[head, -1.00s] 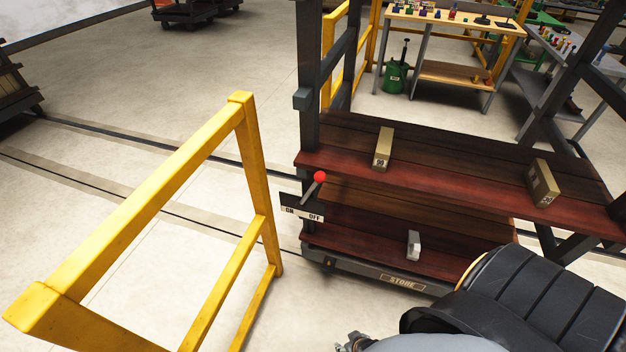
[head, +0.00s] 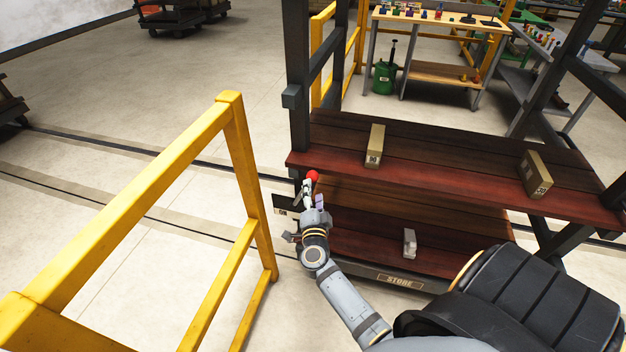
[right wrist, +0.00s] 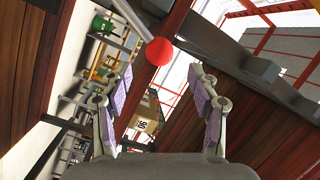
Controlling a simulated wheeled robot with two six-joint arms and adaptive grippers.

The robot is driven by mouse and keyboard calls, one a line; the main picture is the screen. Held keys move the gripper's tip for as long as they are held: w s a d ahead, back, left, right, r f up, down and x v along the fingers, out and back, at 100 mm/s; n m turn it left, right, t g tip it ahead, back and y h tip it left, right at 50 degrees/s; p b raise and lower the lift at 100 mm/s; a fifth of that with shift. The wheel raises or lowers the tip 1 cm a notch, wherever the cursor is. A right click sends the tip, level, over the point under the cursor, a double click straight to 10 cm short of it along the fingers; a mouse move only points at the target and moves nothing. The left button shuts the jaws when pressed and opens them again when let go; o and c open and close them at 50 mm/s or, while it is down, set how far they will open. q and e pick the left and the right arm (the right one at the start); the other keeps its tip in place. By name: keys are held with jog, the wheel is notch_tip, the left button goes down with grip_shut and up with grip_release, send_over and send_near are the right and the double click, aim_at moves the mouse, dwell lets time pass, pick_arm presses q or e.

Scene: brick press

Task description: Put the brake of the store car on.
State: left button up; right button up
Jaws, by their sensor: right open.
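The store car is a rack with dark red wooden shelves (head: 440,180) and a STORE label (head: 399,282) on its base. Its brake lever ends in a red knob (head: 312,176) at the left end of the car. The dark ON/OFF plate (head: 284,203) below is mostly hidden by my right gripper (head: 309,188). That gripper is open at the lever, just below the knob in the head view. In the right wrist view the red knob (right wrist: 160,51) and its pale rod lie ahead, between the spread fingers (right wrist: 161,85), with no visible grip. My left gripper is not in view.
Yellow railing (head: 150,200) stands at the left, near my right arm. Boxes (head: 375,145) (head: 536,174) lie on the upper shelf, and a small pale block (head: 409,242) on the lower one. Dark uprights (head: 298,80) flank the lever. A workbench (head: 435,22) stands behind.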

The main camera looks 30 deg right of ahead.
aim_at(313, 181)
jog(key=x, duration=0.6)
jog(key=shift+c, duration=0.2)
grip_shut()
